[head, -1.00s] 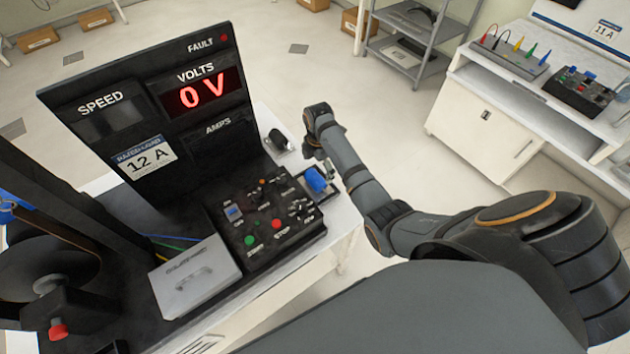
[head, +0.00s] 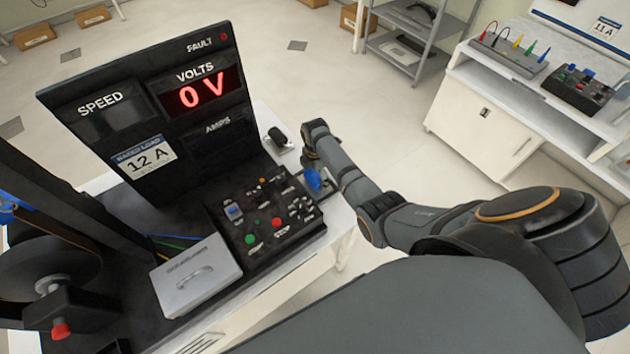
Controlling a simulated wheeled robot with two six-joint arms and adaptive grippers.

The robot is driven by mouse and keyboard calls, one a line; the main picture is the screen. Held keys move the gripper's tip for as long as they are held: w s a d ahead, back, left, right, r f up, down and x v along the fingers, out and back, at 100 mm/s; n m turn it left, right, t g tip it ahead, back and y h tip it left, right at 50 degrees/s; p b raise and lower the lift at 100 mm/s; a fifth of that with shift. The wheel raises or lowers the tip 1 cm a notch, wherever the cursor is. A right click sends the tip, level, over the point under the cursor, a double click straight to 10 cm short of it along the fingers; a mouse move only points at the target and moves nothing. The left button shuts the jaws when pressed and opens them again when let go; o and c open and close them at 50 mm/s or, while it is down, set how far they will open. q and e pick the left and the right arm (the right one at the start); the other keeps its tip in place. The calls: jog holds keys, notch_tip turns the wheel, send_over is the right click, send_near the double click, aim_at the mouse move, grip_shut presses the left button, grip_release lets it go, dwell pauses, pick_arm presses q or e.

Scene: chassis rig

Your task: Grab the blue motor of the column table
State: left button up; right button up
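The blue motor (head: 314,180) sits on a small dark base at the right edge of the rig table (head: 345,218), beside the control panel with its buttons. My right arm comes in from the right, and its wrist bends down just behind the motor. My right gripper (head: 307,160) is small and dark there, very close to the motor's far side. Its fingers are hard to make out, so I cannot tell whether they are open or touch the motor. My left gripper is not in view.
The control panel (head: 268,218) and a grey box with a handle (head: 195,276) lie left of the motor. A tall display board (head: 160,110) stands behind. A small black object (head: 276,137) lies near the back edge. A white side bench (head: 485,125) stands at the right.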

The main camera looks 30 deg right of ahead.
jog(key=c, duration=1.2)
